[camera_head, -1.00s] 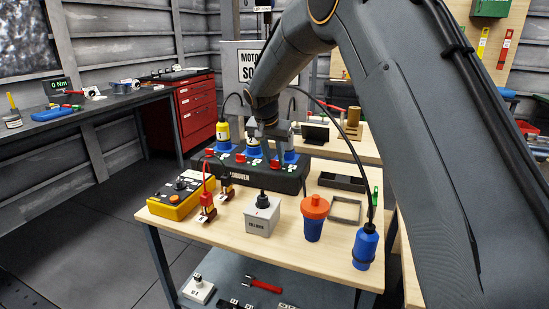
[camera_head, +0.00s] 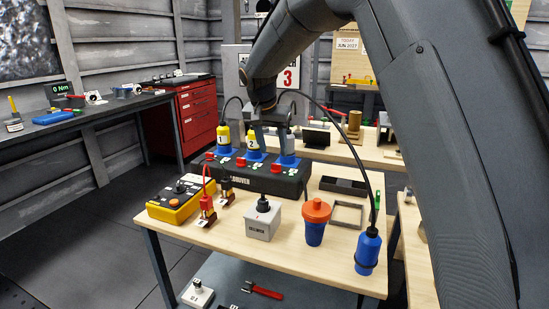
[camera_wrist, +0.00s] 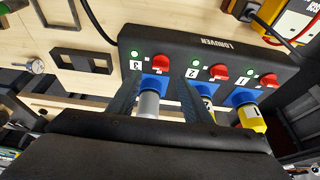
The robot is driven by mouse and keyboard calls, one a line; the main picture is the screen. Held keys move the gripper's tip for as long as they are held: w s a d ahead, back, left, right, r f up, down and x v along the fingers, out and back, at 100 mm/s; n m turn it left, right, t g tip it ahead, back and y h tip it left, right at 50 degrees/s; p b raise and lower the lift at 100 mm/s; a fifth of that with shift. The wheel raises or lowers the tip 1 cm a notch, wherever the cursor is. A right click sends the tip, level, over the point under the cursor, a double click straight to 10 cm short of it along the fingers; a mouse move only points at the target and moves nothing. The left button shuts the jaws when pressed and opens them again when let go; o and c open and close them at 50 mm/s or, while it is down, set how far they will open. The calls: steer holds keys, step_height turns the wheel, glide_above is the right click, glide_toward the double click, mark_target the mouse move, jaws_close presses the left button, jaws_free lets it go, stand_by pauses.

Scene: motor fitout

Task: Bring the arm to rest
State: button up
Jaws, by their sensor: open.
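My gripper (camera_head: 270,118) hangs above the back of the wooden workbench (camera_head: 240,236), over a black socket box (camera_head: 262,180). It is open and looks empty. In the wrist view its two fingers (camera_wrist: 158,88) stand apart, with a grey plug (camera_wrist: 148,104) in blue socket 3 (camera_wrist: 155,84) seen between them. I cannot tell how much gap there is between fingers and plug. Yellow plugs 1 (camera_head: 223,136) and 2 (camera_head: 252,138) stand upright in their blue sockets. A green light shows by each socket in the wrist view.
The bench also holds a yellow control box (camera_head: 180,201), red clamps, a grey box (camera_head: 262,220), an orange-topped blue cup (camera_head: 315,222) and a blue connector (camera_head: 367,250). A black cable (camera_head: 358,150) arches near my arm. A red cabinet (camera_head: 195,112) stands behind.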

steer(key=shift+s+a+r, duration=0.1)
steer(key=shift+s+r, duration=0.15)
steer(key=shift+r, duration=0.45)
